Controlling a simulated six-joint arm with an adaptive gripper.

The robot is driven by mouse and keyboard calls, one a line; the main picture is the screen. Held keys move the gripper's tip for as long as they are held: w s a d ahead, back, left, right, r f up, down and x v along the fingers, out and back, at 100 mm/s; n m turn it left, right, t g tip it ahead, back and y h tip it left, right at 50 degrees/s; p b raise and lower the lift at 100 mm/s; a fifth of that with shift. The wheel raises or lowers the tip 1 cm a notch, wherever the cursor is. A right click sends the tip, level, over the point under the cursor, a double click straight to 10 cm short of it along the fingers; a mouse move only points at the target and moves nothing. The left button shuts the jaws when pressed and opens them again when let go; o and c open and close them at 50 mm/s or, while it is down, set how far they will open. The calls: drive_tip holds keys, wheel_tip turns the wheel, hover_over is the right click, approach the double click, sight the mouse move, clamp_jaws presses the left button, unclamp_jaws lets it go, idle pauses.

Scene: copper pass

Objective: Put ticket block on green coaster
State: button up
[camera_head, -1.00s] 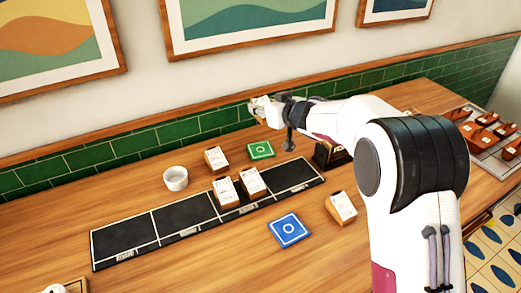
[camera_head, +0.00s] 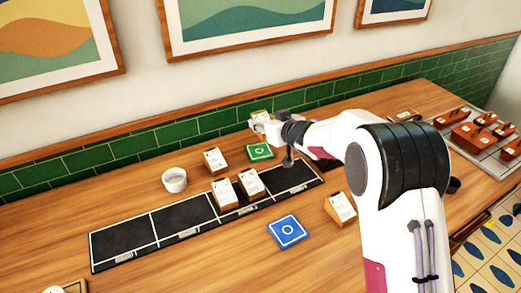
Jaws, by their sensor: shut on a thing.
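My gripper (camera_head: 264,125) is at the far side of the counter and is shut on a ticket block (camera_head: 262,116), a small wooden block with a white face. In the picture the held block is just above the green coaster (camera_head: 260,151), with a gap between them. The coaster lies flat on the wood with a pale ring mark and nothing on it. The gripper's fingers are small here, and part of the held block is hidden.
Other ticket blocks stand left of the coaster (camera_head: 215,160), on the black sectioned mat (camera_head: 125,240), and at right (camera_head: 341,208). A white cup (camera_head: 174,180) and a blue coaster (camera_head: 287,231) are nearby. The green tiled wall (camera_head: 130,146) is close behind.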

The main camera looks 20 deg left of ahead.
hover_over(263, 156)
drive_tip(key=shift+f, duration=3.05)
drive_tip(key=shift+f, duration=1.85)
drive_tip(key=shift+f, duration=0.15)
drive_tip(key=o, duration=1.2)
drive_tip(key=shift+v, duration=6.05)
drive_tip(key=shift+w, duration=0.1)
